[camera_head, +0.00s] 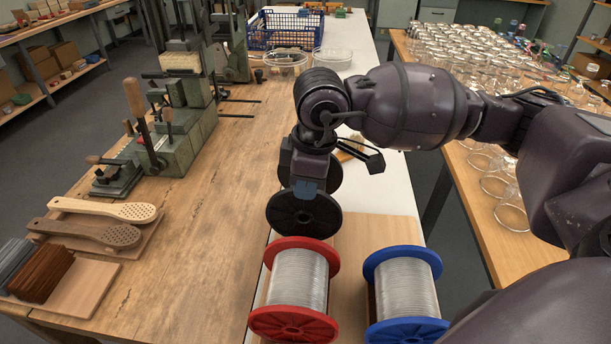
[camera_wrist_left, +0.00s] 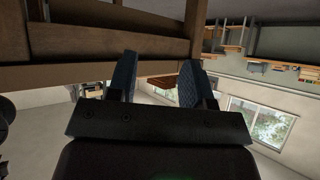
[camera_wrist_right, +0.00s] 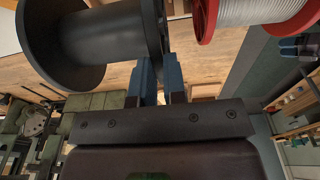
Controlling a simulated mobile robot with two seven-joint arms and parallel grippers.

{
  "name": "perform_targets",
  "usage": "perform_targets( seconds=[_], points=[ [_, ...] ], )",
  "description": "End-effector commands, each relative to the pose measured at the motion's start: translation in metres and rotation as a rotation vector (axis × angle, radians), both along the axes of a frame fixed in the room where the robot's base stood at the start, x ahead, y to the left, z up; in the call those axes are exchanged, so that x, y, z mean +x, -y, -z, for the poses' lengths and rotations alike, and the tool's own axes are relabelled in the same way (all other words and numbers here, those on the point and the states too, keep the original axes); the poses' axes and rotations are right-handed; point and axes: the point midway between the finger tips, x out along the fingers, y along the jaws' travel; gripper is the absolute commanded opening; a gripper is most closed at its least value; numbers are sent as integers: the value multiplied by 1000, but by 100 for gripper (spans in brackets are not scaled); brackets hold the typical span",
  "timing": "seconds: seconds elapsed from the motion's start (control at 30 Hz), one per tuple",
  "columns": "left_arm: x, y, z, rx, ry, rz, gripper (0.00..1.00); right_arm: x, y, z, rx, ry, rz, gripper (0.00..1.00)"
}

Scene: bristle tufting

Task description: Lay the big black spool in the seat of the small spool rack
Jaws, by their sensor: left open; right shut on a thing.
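The big black spool (camera_head: 304,214) hangs in my right gripper (camera_head: 306,184), above the bench behind the red spool. My right gripper is shut on the rim of one of its flanges. In the right wrist view the empty spool (camera_wrist_right: 95,45) fills the upper left, and the fingertips (camera_wrist_right: 160,65) are at its flange edge. I cannot make out the small spool rack. A small wooden piece (camera_head: 350,150) shows partly behind the spool and my right arm; I cannot tell what it is. My left gripper (camera_wrist_left: 160,75) is open and empty, and out of the head view.
A red wire spool (camera_head: 295,322) and a blue wire spool (camera_head: 408,330) stand at the front. Green machines (camera_head: 165,140) and wooden brushes (camera_head: 100,209) are at left. A blue crate (camera_head: 285,30) and glass dishes stand at the back. Bare bench (camera_head: 215,200) lies left of the spool.

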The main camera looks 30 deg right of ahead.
Motion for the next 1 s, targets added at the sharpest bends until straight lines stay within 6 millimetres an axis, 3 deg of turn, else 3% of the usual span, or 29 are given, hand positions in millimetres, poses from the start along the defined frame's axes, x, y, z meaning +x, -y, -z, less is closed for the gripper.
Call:
perform_targets(
  seconds=[0.53,1.0],
  points=[
    [5,4,18,-2,-15,9,46,1,0,43,0,-3,-1,0],
    [7,5,17,-2,-8,13,46,1,0,48,0,5,-1,0]
  ],
)
